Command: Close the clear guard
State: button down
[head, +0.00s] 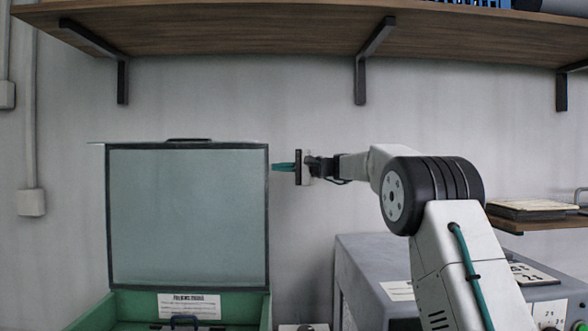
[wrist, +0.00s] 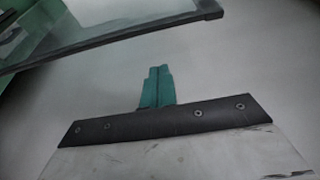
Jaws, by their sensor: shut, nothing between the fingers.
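The clear guard (head: 188,215) is a see-through panel in a dark frame. It stands raised, close to upright, above a green tray box (head: 265,312) in the head view. My gripper (head: 275,167) is just right of the guard's upper right edge, pointing left, with its teal fingers shut and empty. In the wrist view the shut fingers (wrist: 157,85) show at the middle, and part of the guard (wrist: 110,28) crosses the upper left. A gap shows between the fingers and the frame there. In the head view I cannot tell whether they touch.
A wooden shelf (head: 240,32) on dark brackets runs along the wall above. A grey cabinet (head: 365,265) stands right of the tray box, partly behind my arm. A smaller shelf (head: 545,222) with stacked papers is at the right. Bare wall lies between guard and arm.

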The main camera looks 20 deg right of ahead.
jog(key=shift+s+a, duration=1.25)
jog(key=shift+s, duration=0.2)
